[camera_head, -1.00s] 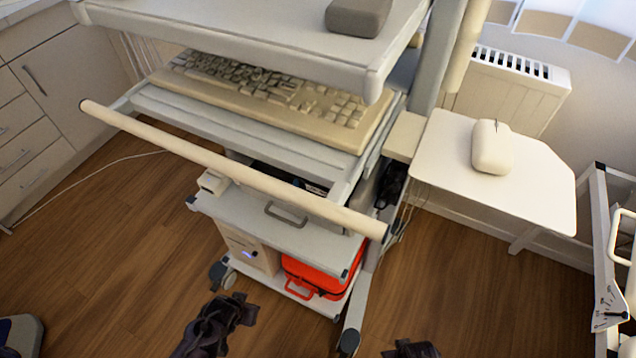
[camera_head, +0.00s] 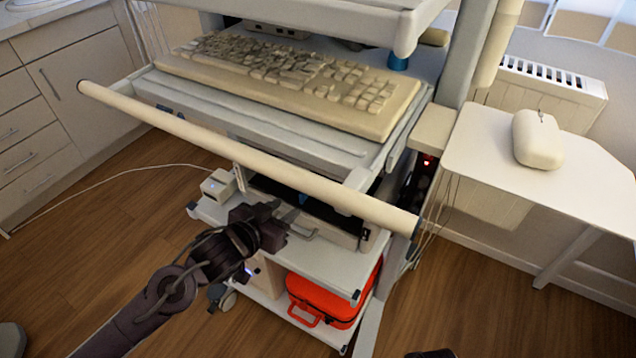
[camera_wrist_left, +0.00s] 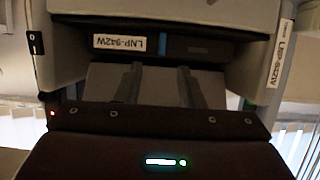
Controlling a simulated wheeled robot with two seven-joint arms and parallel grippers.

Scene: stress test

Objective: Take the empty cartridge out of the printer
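The printer (camera_head: 345,228) sits on the cart's lower shelf, under the keyboard shelf, partly hidden by the beige rail and my left arm. In the left wrist view its pale housing (camera_wrist_left: 255,85) surrounds a dark recess. A dark piece with a white label (camera_wrist_left: 119,43) and a blue strip lies across that recess; I cannot tell for sure that it is the cartridge. My left gripper (camera_head: 288,215) is at the printer's front. In the wrist view its fingers (camera_wrist_left: 147,72) are apart, with nothing seen between them, pointing at the recess. Only a dark bit of my right arm (camera_head: 430,354) shows at the bottom edge.
The beige rail (camera_head: 240,160) crosses above my left gripper. A keyboard (camera_head: 290,85) lies on the shelf above. A small pale box (camera_head: 218,185) stands left of the printer, a red case (camera_head: 325,300) below. A white side table (camera_head: 560,180) with a mouse is right.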

